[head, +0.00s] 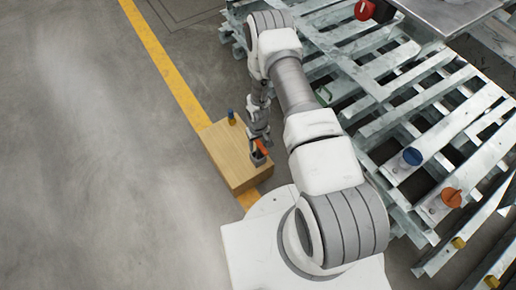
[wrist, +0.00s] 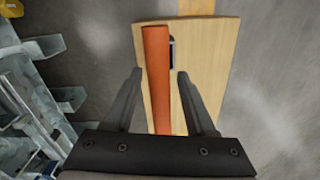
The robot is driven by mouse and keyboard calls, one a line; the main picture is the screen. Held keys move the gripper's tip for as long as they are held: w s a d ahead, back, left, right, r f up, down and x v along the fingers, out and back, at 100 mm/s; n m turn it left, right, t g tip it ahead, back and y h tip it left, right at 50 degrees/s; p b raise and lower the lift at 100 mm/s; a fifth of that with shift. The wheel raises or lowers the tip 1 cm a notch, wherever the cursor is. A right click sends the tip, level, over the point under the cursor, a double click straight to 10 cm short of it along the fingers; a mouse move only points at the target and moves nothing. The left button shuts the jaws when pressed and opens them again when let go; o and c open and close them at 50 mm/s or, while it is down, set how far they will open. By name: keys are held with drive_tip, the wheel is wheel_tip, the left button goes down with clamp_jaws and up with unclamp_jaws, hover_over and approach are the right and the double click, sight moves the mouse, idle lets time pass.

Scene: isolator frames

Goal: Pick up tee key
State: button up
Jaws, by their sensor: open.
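An orange bar (wrist: 156,80), which looks like the tee key's handle, runs lengthwise between the fingers of my gripper (wrist: 160,74) in the wrist view. The fingers are open, one on each side, with a gap to the bar on both sides. In the head view the orange piece (head: 262,147) shows at the end of my arm, over the near end of a wooden box (head: 225,155). The rest of the key is hidden, and I cannot tell how high the fingers are above the box.
A small blue and yellow item (head: 231,117) stands on the far part of the box. A pale metal frame (head: 440,85) with blue (head: 412,156) and orange (head: 451,197) knobs fills the right. The grey floor left of the yellow line (head: 165,62) is clear.

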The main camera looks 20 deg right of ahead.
drive_tip(key=shift+f, duration=0.35)
clamp_jaws()
